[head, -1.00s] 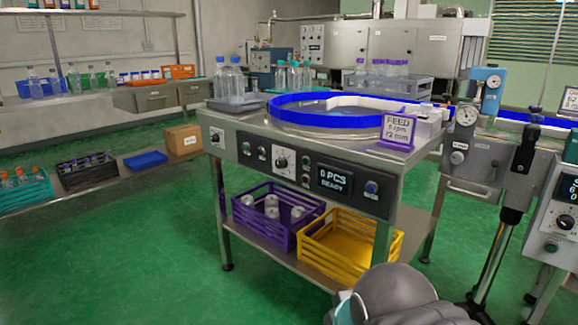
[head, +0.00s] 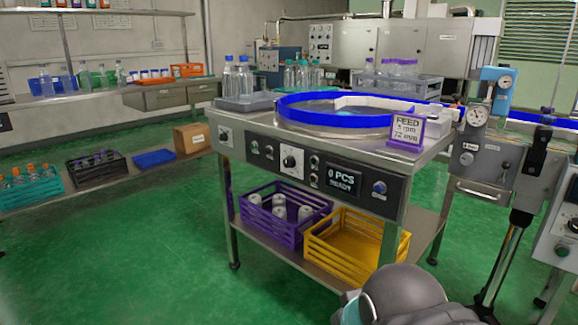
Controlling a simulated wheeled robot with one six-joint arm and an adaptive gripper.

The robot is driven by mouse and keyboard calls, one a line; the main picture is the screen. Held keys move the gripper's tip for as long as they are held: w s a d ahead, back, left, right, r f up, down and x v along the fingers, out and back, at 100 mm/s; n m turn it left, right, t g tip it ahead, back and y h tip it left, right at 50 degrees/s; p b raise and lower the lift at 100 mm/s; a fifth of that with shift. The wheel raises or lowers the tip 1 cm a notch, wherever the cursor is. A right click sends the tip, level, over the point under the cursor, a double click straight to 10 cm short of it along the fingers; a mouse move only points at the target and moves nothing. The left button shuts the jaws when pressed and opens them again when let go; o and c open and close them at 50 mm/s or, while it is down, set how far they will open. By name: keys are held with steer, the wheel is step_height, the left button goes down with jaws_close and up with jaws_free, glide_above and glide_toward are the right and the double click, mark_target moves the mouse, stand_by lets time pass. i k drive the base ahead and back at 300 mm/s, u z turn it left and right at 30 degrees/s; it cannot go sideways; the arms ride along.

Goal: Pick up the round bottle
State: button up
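Several clear bottles stand on the steel feed table, and I cannot tell from here which one is the round bottle. Clear bottles with blue caps (head: 245,80) stand upright on a grey tray (head: 238,105) at the table's left end. Bottles with teal caps (head: 303,75) stand behind the blue-rimmed turntable (head: 335,121). Bottles with purple caps (head: 400,70) stand in a grey crate (head: 428,88) at the back. My gripper is out of view; only a grey rounded part of my arm shows at the bottom edge.
The steel table (head: 255,121) has a purple crate (head: 262,223) holding white rolls and an empty yellow crate (head: 340,262) on its lower shelf. A machine column (head: 489,120) stands at right. Wall shelves with bottles are at left. The green floor (head: 150,260) is clear in front.

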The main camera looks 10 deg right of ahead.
mark_target(229, 75)
steer(key=u, duration=0.5)
steer(key=i, duration=1.85)
steer(key=u, duration=0.55)
